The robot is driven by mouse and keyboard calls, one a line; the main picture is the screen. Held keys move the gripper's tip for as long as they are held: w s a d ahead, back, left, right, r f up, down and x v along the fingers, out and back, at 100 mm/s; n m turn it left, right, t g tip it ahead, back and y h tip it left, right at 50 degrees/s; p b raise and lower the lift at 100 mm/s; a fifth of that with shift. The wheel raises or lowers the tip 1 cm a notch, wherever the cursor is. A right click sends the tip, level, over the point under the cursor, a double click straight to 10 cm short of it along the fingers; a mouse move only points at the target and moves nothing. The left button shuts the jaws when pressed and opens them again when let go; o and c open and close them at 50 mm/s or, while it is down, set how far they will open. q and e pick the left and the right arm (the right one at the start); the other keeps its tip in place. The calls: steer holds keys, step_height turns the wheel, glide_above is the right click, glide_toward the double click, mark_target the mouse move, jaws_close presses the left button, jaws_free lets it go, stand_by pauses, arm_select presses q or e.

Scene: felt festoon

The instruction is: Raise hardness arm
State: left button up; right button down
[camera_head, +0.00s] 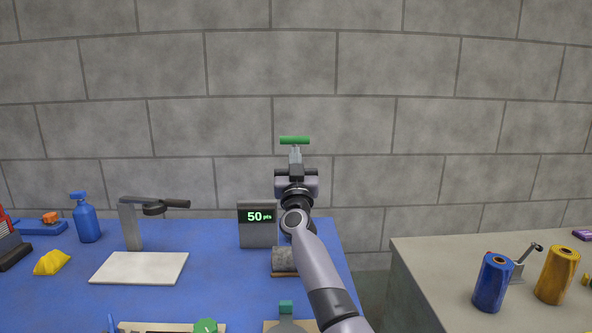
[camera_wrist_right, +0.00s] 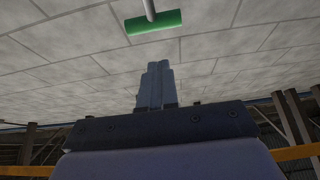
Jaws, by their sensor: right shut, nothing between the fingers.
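The green bar handle (camera_head: 294,140) of the arm stands high against the wall, above the display unit (camera_head: 257,240) that reads "50 pts". In the right wrist view the handle (camera_wrist_right: 153,22) sits on a grey rod. My right gripper (camera_head: 295,153) points up just below the handle in the head view. Its fingers (camera_wrist_right: 155,68) are shut together and empty, with a visible gap to the handle in the wrist view. A grey rounded sample (camera_head: 284,260) lies beside the display unit, partly hidden by my arm. My left gripper is not in view.
A grey counter (camera_head: 425,265) at right carries a blue roll (camera_head: 492,283) and a yellow roll (camera_head: 556,276). A gap separates the two surfaces.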

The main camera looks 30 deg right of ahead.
steer(key=s+a+f+p, duration=0.1)
steer(key=s+a, duration=0.2)
steer(key=s, duration=0.3)
steer(key=shift+a, duration=0.4)
steer(key=shift+s, duration=0.15)
